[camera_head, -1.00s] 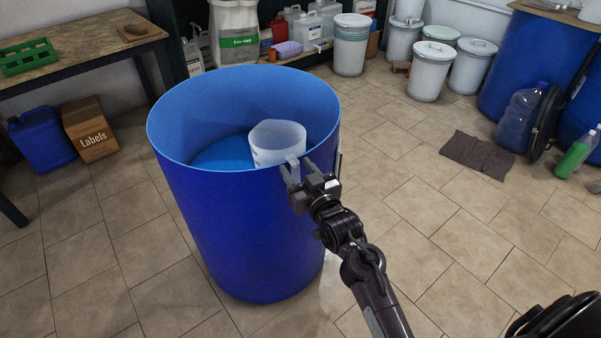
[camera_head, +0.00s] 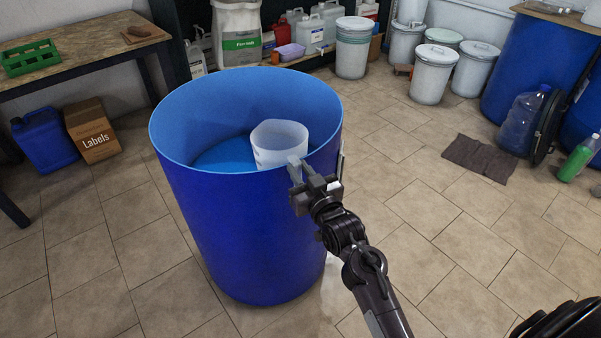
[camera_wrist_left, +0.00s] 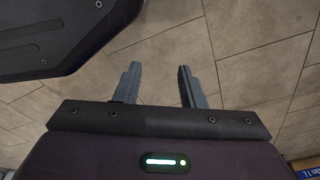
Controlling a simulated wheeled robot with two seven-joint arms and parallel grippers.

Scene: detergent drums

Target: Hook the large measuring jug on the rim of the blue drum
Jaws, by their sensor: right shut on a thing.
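The blue drum (camera_head: 235,230) stands open on the tiled floor, with blue contents (camera_head: 222,155) inside. The large measuring jug (camera_head: 278,143), white and translucent, is upright inside the drum's near right rim. My right gripper (camera_head: 300,172) is at that rim, shut on the jug's handle side. The gripper hides most of the handle, so I cannot tell whether it sits over the rim. My left gripper (camera_wrist_left: 158,85) shows in the left wrist view, its fingers apart with only floor between them. It is not seen in the head view.
A workbench (camera_head: 85,45) with a green crate (camera_head: 30,58) is at the left, above a blue canister (camera_head: 45,140) and a Labels box (camera_head: 93,132). White tubs (camera_head: 432,75) stand at the back. A brown mat (camera_head: 480,158) lies on clear floor at the right.

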